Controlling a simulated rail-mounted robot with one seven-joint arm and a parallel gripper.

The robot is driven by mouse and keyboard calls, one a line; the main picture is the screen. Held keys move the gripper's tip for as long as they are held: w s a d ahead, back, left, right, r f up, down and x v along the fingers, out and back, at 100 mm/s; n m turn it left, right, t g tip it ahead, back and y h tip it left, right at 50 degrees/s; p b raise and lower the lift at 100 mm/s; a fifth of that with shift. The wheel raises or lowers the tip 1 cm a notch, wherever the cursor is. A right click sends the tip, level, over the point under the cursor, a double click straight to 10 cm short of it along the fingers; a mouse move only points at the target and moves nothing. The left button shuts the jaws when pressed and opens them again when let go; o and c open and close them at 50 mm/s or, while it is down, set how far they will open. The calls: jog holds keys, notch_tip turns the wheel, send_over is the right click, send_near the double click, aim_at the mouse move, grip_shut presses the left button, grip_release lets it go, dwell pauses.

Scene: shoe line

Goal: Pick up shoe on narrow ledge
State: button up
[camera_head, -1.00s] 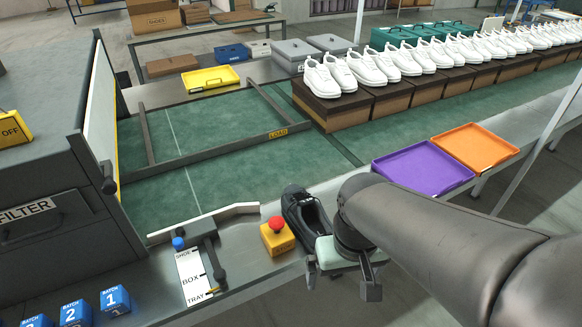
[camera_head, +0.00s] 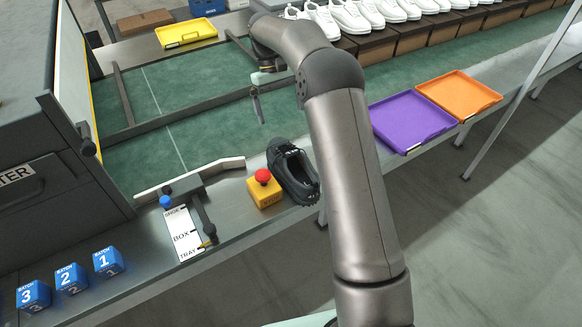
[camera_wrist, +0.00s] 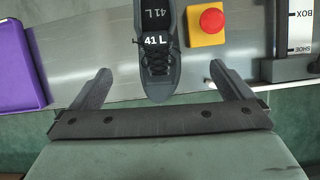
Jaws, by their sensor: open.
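A black shoe (camera_head: 292,172) sits on the narrow grey metal ledge (camera_head: 232,208) along the front of the green belt, just right of the yellow button box. The shoe also shows in the wrist view (camera_wrist: 157,70), with a "41 L" label on its tongue and inside it, and its toe pointing toward my gripper. My gripper (camera_head: 257,105) hangs over the green belt, behind the shoe and apart from it. In the wrist view, my gripper (camera_wrist: 161,85) has its two fingers wide apart, one on each side of the shoe's toe in the picture, with nothing held between them.
A yellow box with a red button (camera_head: 264,187) stands close beside the shoe. A lever switch (camera_head: 190,205) and blue batch cubes (camera_head: 70,278) are further left. Purple (camera_head: 410,120) and orange (camera_head: 458,92) trays lie right. White shoes (camera_head: 350,18) on boxes line the belt's back.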

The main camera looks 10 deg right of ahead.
aim_at(289, 151)
jog(key=x, duration=0.4)
jog(key=w+p+x, duration=0.1)
jog(key=x, duration=0.8)
jog(key=shift+w+d+f+p, duration=0.1)
jog(key=shift+w+f+p, duration=0.1)
jog(key=shift+f+p, duration=0.15)
jog(key=shift+p+x, duration=0.95)
jog(key=shift+x, duration=1.7)
jog(key=shift+w+d, duration=0.1)
jog(key=shift+d, duration=0.05)
jog(key=c, duration=1.1)
